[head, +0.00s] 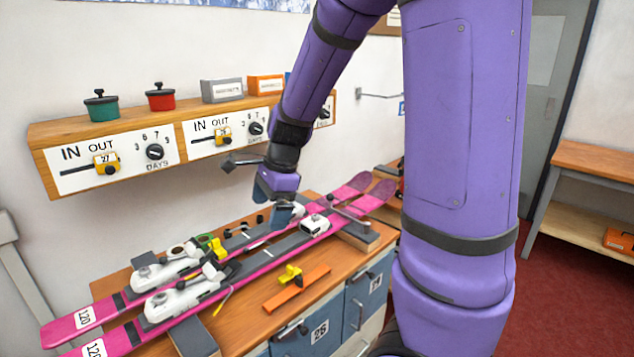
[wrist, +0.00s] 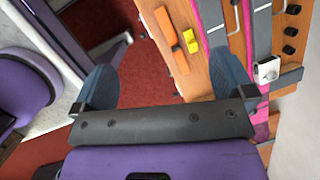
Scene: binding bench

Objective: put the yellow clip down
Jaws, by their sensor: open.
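The yellow clip (head: 290,274) rests on the wooden bench top beside an orange bar (head: 297,289), close against it or touching; I cannot tell which. In the wrist view the yellow clip (wrist: 190,41) lies just right of the orange bar (wrist: 171,40). My gripper (head: 281,213) is above the far part of the bench, over the skis and apart from the clip. In the wrist view my gripper (wrist: 165,88) has its two blue fingers wide apart, with nothing between them.
Two pink skis (head: 115,341) with white bindings (head: 180,298) lie across the bench (head: 240,329). Another yellow piece (head: 217,247) sits by the rear binding. A wall shelf (head: 45,133) with dials, pots and boxes is behind. Blue drawers (head: 318,330) are below the bench front.

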